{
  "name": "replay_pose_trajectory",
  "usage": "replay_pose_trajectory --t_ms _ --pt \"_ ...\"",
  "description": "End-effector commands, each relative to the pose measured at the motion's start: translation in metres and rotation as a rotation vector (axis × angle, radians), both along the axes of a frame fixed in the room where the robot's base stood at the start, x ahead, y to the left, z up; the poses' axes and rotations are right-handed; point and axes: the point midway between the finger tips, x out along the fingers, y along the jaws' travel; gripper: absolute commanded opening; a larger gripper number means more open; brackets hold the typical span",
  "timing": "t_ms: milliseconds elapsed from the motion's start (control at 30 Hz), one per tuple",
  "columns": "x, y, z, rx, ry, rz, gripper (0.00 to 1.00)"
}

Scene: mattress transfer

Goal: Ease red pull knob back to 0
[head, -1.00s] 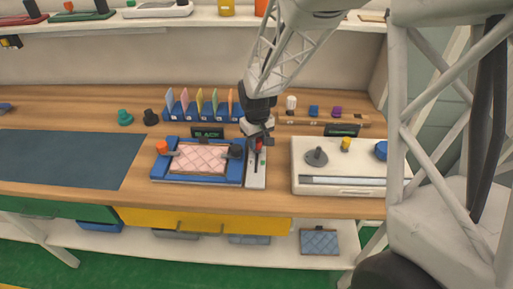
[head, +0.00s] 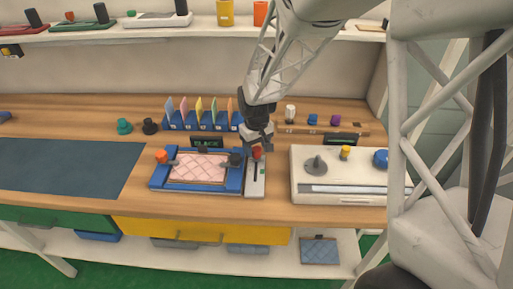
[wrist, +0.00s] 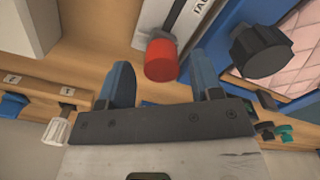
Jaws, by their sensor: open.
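The red pull knob (head: 257,153) sits at the far end of a narrow white slider panel (head: 255,182), right of the blue tray. In the wrist view the red knob (wrist: 161,60) is on a dark rod along a slot, beside the panel's partly cut-off lettering (wrist: 203,8). My gripper (head: 258,144) is over the knob's far side. In the wrist view my gripper (wrist: 160,66) is open, with one blue finger on each side of the knob and visible gaps at both sides. Depth between fingertips and knob is hard to tell.
Left of the panel, a blue tray (head: 158,184) holds a pink quilted pad (head: 197,167), with orange and black knobs beside the pad. A white box (head: 335,193) with a grey knob stands close on the right. A card rack (head: 200,125) is behind.

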Motion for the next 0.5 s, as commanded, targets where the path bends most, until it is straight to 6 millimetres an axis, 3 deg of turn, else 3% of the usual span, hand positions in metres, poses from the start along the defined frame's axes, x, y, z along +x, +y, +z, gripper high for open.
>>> replay_pose_trajectory --t_ms 500 --pt "0.001 0.0 0.059 0.001 -0.003 0.0 0.59"
